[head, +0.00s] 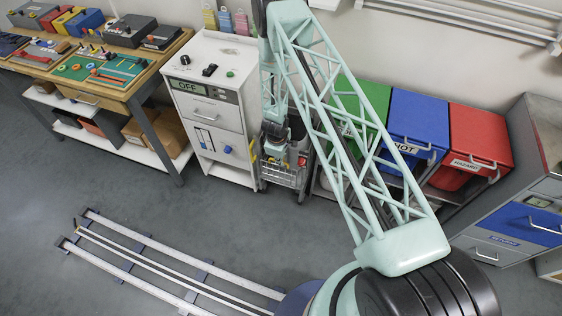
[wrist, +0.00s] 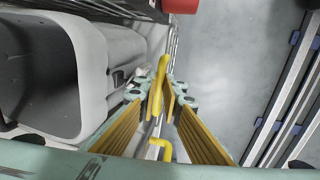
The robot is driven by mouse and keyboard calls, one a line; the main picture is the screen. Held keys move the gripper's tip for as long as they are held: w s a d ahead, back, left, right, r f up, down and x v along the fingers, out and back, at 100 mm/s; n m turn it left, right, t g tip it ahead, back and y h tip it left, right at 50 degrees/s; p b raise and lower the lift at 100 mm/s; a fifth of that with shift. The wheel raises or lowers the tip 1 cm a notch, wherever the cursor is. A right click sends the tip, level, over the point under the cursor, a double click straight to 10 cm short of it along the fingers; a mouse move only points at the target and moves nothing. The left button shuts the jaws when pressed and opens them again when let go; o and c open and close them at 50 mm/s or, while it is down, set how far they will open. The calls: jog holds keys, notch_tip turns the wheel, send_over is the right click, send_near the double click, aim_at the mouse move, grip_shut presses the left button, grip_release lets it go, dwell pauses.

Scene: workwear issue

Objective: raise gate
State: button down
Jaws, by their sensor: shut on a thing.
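A wire cart (head: 285,178) stands between the white cabinet and the colored bins, and its wire side also shows in the wrist view (wrist: 173,45). A yellow handle (wrist: 160,76) stands at the wire side, between my gripper's yellow-padded fingers. My gripper (wrist: 163,100) is shut on this handle. A second yellow hooked piece (wrist: 160,148) lies lower between the fingers. In the head view my arm reaches down to the cart and covers much of it. The gate's full outline cannot be made out, nor whether it is raised.
A grey open-topped container (wrist: 90,75) stands close on the left in the wrist view. The white cabinet (head: 212,110) has a display reading OFF. Green, blue (head: 415,115) and red (head: 480,145) bins stand right of the cart. Floor rails (head: 150,262) run in front; the floor between is clear.

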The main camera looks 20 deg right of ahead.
jog(key=shift+r+p, duration=0.6)
jog(key=shift+r, duration=0.4)
jog(key=c, duration=2.8)
grip_release()
jog(key=shift+r, duration=0.1)
jog(key=shift+s+a+r, duration=0.25)
jog(key=shift+s+r, duration=0.05)
jog(key=shift+r, duration=1.6)
jog(key=shift+s+a+r, duration=0.2)
jog(key=shift+s+r, duration=0.15)
jog(key=shift+r, duration=1.6)
jog(key=shift+s+a+r, duration=0.25)
jog(key=shift+s+r, duration=0.05)
jog(key=shift+r, duration=1.6)
